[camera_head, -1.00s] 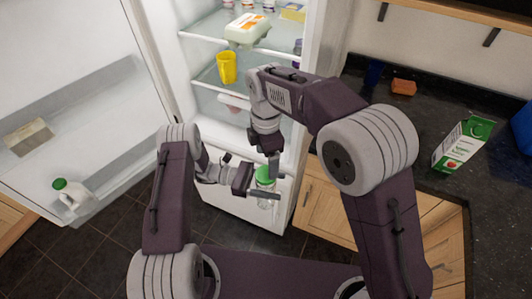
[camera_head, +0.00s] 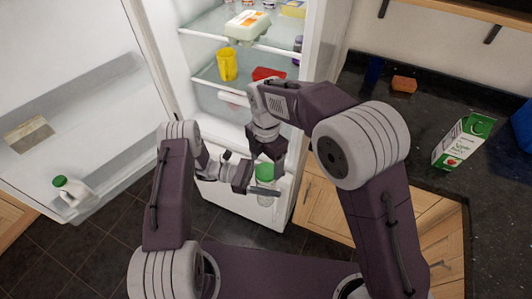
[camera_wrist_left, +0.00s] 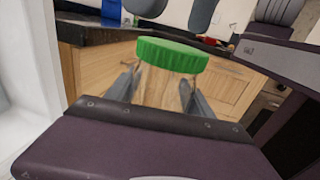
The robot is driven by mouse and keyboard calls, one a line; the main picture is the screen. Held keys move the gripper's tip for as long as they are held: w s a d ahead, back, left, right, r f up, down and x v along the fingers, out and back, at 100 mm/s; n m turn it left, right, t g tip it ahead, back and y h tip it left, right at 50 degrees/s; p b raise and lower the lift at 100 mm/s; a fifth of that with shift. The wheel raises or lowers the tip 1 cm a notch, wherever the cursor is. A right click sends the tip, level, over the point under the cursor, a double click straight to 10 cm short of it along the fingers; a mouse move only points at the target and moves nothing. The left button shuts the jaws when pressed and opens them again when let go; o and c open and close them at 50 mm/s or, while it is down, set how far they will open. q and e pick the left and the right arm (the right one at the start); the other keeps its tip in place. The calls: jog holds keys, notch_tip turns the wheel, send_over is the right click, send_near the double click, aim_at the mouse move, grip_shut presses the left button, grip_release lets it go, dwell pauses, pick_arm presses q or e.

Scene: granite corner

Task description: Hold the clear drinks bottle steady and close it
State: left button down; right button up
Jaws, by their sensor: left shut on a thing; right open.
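The clear drinks bottle (camera_head: 265,199) stands upright in front of the open fridge, its wide green cap (camera_head: 264,170) on top. In the left wrist view the cap (camera_wrist_left: 172,55) sits over the clear bottle body (camera_wrist_left: 160,88), tilted in the picture; I cannot tell how tight it is. My left gripper (camera_head: 262,190) is shut on the bottle below the cap, with a finger on either side (camera_wrist_left: 158,95). My right gripper (camera_head: 266,153) is open and empty, just above the cap. Its two fingertips (camera_wrist_left: 187,12) show above the cap in the left wrist view, apart from it.
The fridge shelves hold a yellow cup (camera_head: 227,65), an egg carton (camera_head: 247,25) and a red container (camera_head: 268,73). The open door at left holds a small green-capped bottle (camera_head: 73,192). A green-white carton (camera_head: 464,142) and an orange sponge (camera_head: 403,84) lie on the dark counter at right.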

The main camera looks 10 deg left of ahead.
aim_at(266, 187)
jog(key=shift+f, duration=1.4)
jog(key=c, duration=1.5)
jog(key=m, duration=1.1)
jog(key=shift+m, duration=0.3)
jog(key=m, duration=0.5)
jog(key=shift+m, duration=0.4)
jog(key=m, duration=0.3)
jog(key=shift+m, duration=0.4)
jog(key=o, duration=1.6)
